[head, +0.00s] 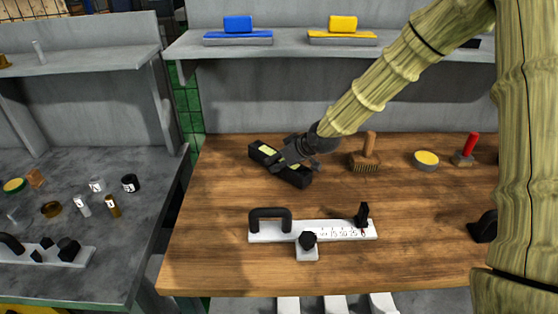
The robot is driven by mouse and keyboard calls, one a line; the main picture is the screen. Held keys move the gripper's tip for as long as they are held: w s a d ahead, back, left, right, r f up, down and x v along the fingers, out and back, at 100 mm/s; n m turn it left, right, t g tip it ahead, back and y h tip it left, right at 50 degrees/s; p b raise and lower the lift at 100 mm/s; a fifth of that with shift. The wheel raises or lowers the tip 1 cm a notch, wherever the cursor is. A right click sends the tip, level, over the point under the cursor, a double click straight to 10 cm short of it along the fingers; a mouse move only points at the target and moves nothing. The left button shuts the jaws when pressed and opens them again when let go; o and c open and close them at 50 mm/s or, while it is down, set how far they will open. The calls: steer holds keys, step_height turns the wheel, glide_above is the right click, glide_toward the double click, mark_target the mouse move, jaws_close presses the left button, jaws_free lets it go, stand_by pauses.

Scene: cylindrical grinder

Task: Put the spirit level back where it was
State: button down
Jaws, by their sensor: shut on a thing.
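The spirit level is a black bar with pale yellow-green vials (264,152). It lies slantwise at or just above the back left of the wooden bench; I cannot tell whether it touches the wood. My gripper (293,158) reaches down from the upper right and is shut on the middle of the level. The gripper hides part of the level's middle. Its left end and its right end both show.
The wooden bench (200,250) carries a white ruled bar with a black handle (310,232) in front, and a brush (365,155), a yellow-topped tin (426,161) and a red-handled tool (467,150) at right. A grey shelf (290,52) overhangs behind. A grey side table (130,230) stands left.

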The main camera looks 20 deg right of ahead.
mark_target(297, 167)
steer(key=c, duration=0.8)
jaws_free()
steer(key=shift+f, duration=0.1)
steer(key=shift+o, duration=0.2)
steer(key=v, duration=1.1)
steer(key=shift+s+d+r, duration=0.15)
steer(key=shift+s+r, duration=0.25)
steer(key=shift+r, duration=0.05)
